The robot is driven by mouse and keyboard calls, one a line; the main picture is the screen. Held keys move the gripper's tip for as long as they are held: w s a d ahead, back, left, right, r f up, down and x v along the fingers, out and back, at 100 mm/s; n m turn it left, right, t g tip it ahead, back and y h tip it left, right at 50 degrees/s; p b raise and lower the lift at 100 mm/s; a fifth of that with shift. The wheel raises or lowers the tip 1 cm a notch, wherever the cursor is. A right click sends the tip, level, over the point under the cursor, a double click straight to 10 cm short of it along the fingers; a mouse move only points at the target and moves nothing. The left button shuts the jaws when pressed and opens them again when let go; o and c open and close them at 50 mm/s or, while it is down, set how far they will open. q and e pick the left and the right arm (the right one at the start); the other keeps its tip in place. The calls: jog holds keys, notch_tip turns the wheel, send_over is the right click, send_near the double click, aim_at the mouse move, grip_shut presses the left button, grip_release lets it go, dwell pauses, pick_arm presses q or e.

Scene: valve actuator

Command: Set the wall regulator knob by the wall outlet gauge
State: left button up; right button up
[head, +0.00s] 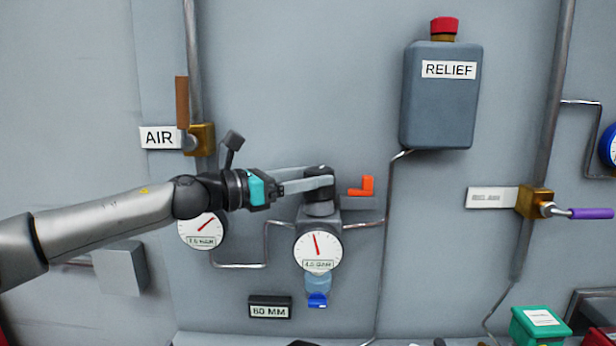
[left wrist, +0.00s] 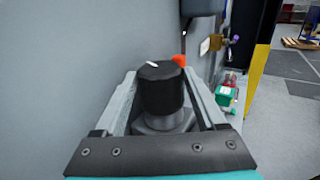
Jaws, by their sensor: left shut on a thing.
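The black regulator knob (head: 318,182) sits on top of the grey regulator body on the wall. My left gripper (head: 322,180) reaches in from the left and is shut on the knob. In the left wrist view the knob (left wrist: 161,88) stands between the two fingers, with a white mark on its top pointing to the upper left. The outlet gauge (head: 317,249) is below the knob, with a white face and a red needle pointing up and slightly left; its label seems to read 4.5 BAR. My right gripper is not in view.
Another gauge (head: 202,230) is at the left, partly behind my arm. An orange-red lever piece (head: 361,187) is close right of the knob. The RELIEF tank (head: 440,100) hangs at upper right. A purple-handled valve (head: 590,213) and green box (head: 537,328) are further right.

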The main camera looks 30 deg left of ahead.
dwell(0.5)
pick_arm(q)
jog(key=o, duration=1.3)
jog(key=shift+d+f+n+y, duration=0.1)
jog(key=shift+n+y, duration=0.2)
jog(key=shift+y, duration=0.1)
jog(key=shift+t+y, duration=0.3)
